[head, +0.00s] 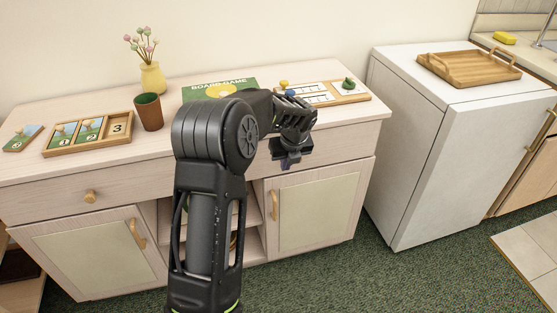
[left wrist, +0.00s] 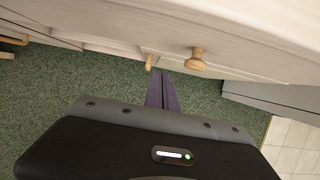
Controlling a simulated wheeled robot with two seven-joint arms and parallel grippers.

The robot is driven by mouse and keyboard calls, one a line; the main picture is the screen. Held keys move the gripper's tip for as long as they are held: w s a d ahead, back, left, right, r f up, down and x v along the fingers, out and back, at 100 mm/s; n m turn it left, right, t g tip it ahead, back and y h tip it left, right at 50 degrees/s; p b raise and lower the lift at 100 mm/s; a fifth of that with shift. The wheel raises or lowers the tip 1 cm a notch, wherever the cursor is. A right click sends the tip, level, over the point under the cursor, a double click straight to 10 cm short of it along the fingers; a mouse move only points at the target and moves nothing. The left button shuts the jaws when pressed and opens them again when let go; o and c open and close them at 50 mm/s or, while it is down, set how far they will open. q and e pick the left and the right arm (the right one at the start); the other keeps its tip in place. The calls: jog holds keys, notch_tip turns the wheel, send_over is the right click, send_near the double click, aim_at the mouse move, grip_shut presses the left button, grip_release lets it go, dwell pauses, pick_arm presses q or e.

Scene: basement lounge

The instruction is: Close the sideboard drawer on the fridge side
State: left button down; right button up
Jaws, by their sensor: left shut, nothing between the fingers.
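The pale wooden sideboard (head: 60,185) stands against the wall. Its fridge-side drawer (head: 338,150) is at the right, beside the white fridge (head: 430,165). That drawer front looks flush or nearly so with the sideboard; a small gap cannot be told. Its round knob is hidden behind my left gripper in the head view but shows in the left wrist view (left wrist: 197,57). My left gripper (head: 290,162) is shut and empty in front of this drawer. Its purple fingers (left wrist: 162,92) point toward the sideboard, left of the knob; contact cannot be told. My right gripper is out of view.
The other drawer, with its knob (head: 90,196), looks shut. On the sideboard top are a number tray (head: 88,149), a brown cup (head: 149,112), a vase (head: 152,78) and a board game (head: 215,86). A wooden tray (head: 470,68) sits on the fridge. Green carpet lies in front.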

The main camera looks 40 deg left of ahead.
pick_arm(q)
jog(key=v, duration=0.9)
jog(key=shift+p, duration=0.35)
jog(key=shift+w, duration=0.15)
